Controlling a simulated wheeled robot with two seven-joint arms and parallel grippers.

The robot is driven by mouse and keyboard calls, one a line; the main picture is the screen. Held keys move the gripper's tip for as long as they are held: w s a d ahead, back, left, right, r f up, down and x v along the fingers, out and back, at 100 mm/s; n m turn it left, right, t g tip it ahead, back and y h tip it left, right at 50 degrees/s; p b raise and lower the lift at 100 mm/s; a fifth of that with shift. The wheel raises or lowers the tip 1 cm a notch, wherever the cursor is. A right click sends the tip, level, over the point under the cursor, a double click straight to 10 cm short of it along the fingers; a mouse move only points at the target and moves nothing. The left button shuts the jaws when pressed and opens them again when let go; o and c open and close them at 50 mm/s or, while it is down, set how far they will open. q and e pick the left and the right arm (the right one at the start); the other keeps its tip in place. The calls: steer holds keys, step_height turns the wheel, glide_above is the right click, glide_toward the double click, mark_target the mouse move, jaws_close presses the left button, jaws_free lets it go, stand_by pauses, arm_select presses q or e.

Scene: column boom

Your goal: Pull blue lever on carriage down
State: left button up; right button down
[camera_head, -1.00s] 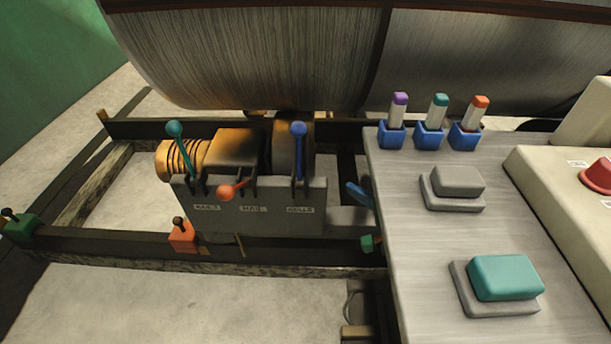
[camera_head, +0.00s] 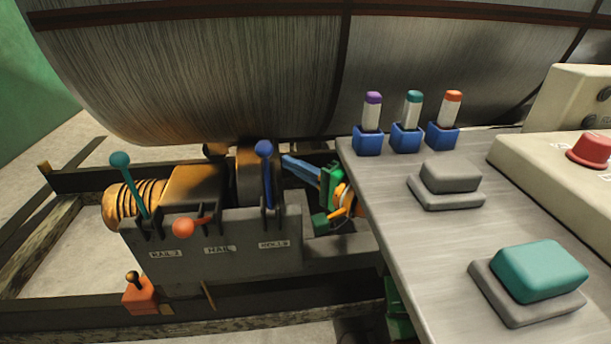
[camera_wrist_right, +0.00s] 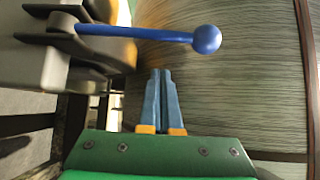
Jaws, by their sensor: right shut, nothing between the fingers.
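The blue lever (camera_head: 265,172) stands upright at the right end of the grey carriage block (camera_head: 210,250), above the label that seems to read ROLLS. Its round blue knob is on top. In the right wrist view the blue lever (camera_wrist_right: 140,34) runs across the upper part, knob to the right. My right gripper (camera_head: 287,161) is shut and empty, just right of the lever in the head view. Its blue fingertips (camera_wrist_right: 160,75) point at the lever shaft in the wrist view, with a visible gap. My left gripper is not in view.
A teal lever (camera_head: 130,184) and a lowered red lever (camera_head: 190,225) share the block. A large metal roll (camera_head: 220,70) hangs behind and above. The grey console (camera_head: 400,230) with buttons stands close at the right of my right arm.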

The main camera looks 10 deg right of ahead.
mark_target(268, 182)
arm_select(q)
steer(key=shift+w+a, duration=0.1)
arm_select(e)
steer(key=a, duration=0.1)
steer(key=s+a, duration=0.1)
steer(key=a, duration=0.1)
steer(key=shift+a, duration=0.2)
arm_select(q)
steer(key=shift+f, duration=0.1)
